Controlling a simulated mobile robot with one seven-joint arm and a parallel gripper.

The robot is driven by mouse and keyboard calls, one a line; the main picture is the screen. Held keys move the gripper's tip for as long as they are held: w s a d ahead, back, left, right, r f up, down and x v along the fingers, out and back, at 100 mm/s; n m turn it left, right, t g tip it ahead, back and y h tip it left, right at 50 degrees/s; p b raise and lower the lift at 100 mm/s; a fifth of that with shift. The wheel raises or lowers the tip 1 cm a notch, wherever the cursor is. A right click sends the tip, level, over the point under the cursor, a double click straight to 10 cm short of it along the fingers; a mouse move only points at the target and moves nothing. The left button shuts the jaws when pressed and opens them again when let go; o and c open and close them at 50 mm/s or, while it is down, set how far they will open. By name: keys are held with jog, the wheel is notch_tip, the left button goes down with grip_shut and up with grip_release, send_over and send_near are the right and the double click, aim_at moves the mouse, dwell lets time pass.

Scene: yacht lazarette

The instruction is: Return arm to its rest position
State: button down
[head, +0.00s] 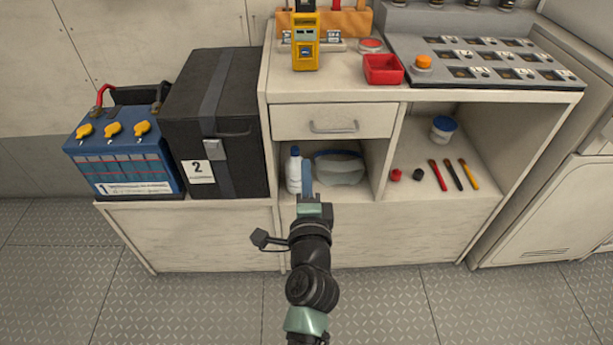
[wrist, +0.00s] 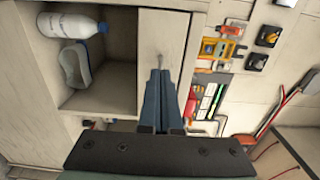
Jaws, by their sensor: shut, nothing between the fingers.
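My arm reaches forward from the bottom middle of the head view. My gripper (head: 307,172) is shut and empty, its blue-grey fingers in front of the open left shelf, below the handle of the closed drawer (head: 290,121). In the wrist view my gripper (wrist: 161,76) shows its fingers together, pointing toward the drawer front (wrist: 168,30). The fingers overlap part of the drawer handle there, and I cannot tell whether they touch it.
A white bottle (head: 294,170) and a clear, pale container (head: 340,167) stand on the left shelf. A black box (head: 215,125) and blue battery (head: 125,150) stand left. The floor (head: 200,310) is clear.

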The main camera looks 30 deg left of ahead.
jog(key=d+r+n+t+h, duration=0.1)
jog(key=d+r+n+t, duration=0.4)
jog(key=r, duration=0.9)
jog(key=d+r+n+t+h, duration=0.1)
jog(key=d+r+n, duration=0.2)
jog(key=d+r, duration=0.8)
jog(key=s+d+r+n+t+h, duration=0.1)
jog(key=s+d+r+t+h, duration=0.2)
jog(key=r, duration=0.5)
jog(key=s+d+r+n+t+h, duration=0.1)
jog(key=s+d+r+h, duration=0.1)
jog(key=s+r, duration=0.4)
jog(key=s+d+r+n+t+h, duration=0.1)
jog(key=s+d+r+t+h, duration=0.15)
jog(key=r, duration=0.65)
notch_tip(320, 180, up, 29)
jog(key=s+d+p, duration=0.1)
jog(key=p, duration=2.7)
jog(key=shift+s+d+f, duration=0.15)
jog(key=shift+s, duration=0.2)
jog(key=c, duration=1.5)
grip_release()
jog(key=shift+h, duration=0.25)
jog(key=shift+c, duration=0.2)
